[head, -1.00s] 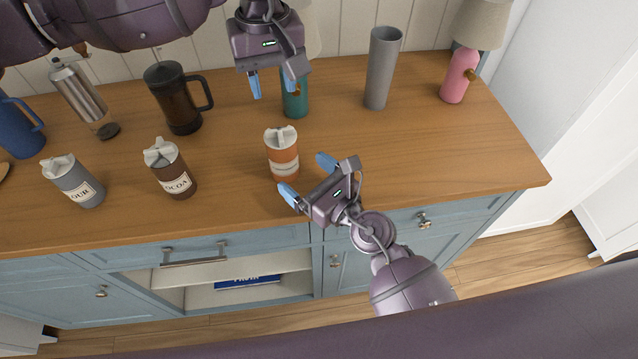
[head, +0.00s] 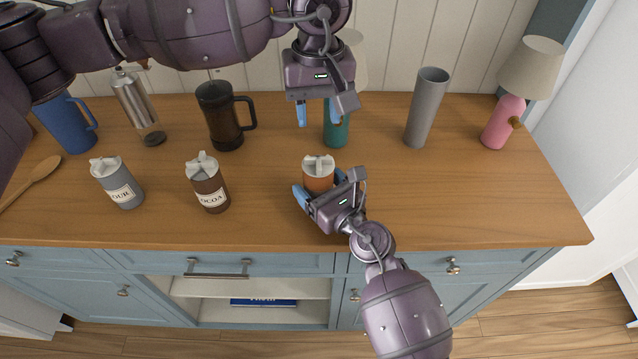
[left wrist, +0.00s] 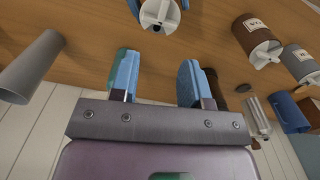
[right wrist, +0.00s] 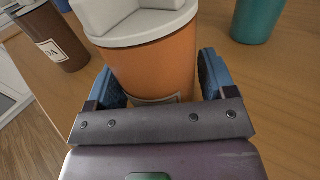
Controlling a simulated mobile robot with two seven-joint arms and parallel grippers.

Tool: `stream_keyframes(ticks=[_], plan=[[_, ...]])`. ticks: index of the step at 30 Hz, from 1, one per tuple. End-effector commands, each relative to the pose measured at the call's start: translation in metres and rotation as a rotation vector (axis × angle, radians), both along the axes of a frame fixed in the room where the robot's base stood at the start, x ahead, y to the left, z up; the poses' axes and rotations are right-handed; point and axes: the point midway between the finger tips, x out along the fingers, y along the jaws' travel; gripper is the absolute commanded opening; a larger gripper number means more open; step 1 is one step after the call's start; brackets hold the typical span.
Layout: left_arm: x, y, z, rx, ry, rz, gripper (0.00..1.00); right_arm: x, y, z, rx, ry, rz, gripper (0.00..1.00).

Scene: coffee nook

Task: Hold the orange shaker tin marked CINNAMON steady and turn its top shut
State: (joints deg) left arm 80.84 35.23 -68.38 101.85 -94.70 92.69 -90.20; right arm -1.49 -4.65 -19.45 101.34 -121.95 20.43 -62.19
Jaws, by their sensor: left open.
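The orange shaker tin (head: 318,178) with a white top stands upright near the counter's front; part of its label shows low down in the right wrist view (right wrist: 155,65), its wording unreadable. My right gripper (head: 322,186) is low at the tin, with one blue finger on each side of its body. Whether both fingers press on it cannot be told. My left gripper (head: 319,116) is open and empty, higher and behind the tin. In the left wrist view the tin's white top (left wrist: 160,14) shows at the upper edge, beyond the fingers.
A cocoa tin (head: 207,187) and a grey flour tin (head: 118,187) stand to the left. A pink lamp (head: 503,122) is at right. The counter's right front is clear.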

Motion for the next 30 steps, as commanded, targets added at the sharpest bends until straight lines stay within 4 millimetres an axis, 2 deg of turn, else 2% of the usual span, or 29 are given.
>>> stream_keyframes(ticks=[1, 8, 12, 17, 30], plan=[[0.0, 0.0, 0.0, 0.0, 0.0, 0.0, 0.43, 0.0, 0.0, 0.0, 0.0, 0.0, 0.0, 0.69], [0.0, 0.0, 0.0, 0.0, 0.0, 0.0, 0.43, 0.0, 0.0, 0.0, 0.0, 0.0, 0.0, 0.35], [-0.001, -0.002, 0.003, -0.011, -0.001, -0.003, 0.62, 0.0, 0.0, 0.0, 0.0, 0.0, 0.0, 0.35], [-0.004, -0.003, 0.009, -0.02, -0.001, 0.094, 0.62, 0.0, 0.0, 0.0, 0.0, 0.0, 0.0, 0.35], [-0.01, -0.004, 0.02, -0.02, 0.005, 0.683, 0.62, 0.0, 0.0, 0.0, 0.0, 0.0, 0.0, 0.35]])
